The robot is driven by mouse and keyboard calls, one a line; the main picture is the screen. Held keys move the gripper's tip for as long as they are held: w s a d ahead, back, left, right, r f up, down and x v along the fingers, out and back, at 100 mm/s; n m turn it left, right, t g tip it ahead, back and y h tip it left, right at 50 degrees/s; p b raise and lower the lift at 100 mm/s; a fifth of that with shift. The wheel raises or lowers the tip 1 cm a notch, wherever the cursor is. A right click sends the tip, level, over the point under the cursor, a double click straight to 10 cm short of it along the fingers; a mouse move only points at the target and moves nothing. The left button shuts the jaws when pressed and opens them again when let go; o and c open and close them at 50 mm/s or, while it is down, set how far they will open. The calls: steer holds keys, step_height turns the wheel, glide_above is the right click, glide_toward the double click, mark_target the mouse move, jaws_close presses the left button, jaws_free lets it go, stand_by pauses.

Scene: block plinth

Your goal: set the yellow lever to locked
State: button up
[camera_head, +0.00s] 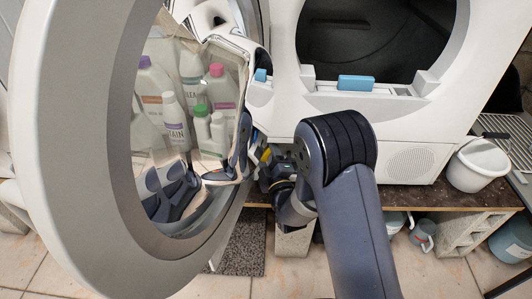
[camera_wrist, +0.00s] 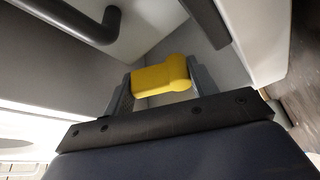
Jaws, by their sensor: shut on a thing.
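The yellow lever (camera_wrist: 160,77) shows in the wrist view as a short, thick yellow handle beside grey and white panels. My gripper (camera_wrist: 158,80) has one finger on each side of it and is shut on it. In the head view a small patch of yellow (camera_head: 266,155) shows low beside the white machine (camera_head: 405,125), at the end of my arm. There my gripper is mostly hidden by the open door and my own arm. The lever's marks or end positions cannot be read in either view.
The machine's big round door (camera_head: 70,150) stands open on the left, close to my arm; bottles show in its glass. A white bucket (camera_head: 479,168) stands on the dark shelf at the right. Concrete blocks (camera_head: 462,236) and small pails (camera_head: 423,234) are below. A dark bar (camera_wrist: 75,18) crosses the wrist view.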

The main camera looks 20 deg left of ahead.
steer(key=o, duration=1)
steer(key=shift+s+d, duration=0.1)
steer(key=p+v, duration=0.2)
steer(key=v, duration=0.8)
steer(key=shift+s+d, duration=0.15)
steer(key=shift+s, duration=0.1)
steer(key=shift+c, duration=0.6)
